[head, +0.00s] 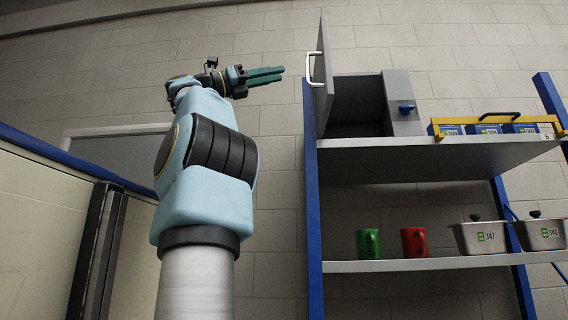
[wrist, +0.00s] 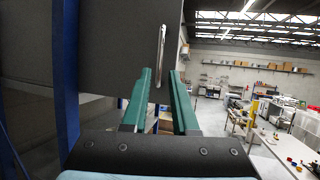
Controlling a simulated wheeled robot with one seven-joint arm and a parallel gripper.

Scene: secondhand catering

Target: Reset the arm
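My arm is raised in the head view, and my gripper (head: 282,72) points right, toward the open cabinet door (head: 325,70) with its pale handle (head: 315,68). In the wrist view my gripper (wrist: 161,73) shows two green fingers with a gap between them, and nothing is held. The door (wrist: 118,45) and its handle (wrist: 162,43) show just beyond the fingertips in that view. The fingers look apart from the handle.
The open cabinet (head: 357,106) stands on the upper shelf (head: 420,160) beside a yellow-framed holder (head: 437,130). A green mug (head: 367,243), a red mug (head: 412,241) and lidded pots (head: 481,237) stand on the lower shelf (head: 400,265). A panelled partition (head: 40,230) is at left.

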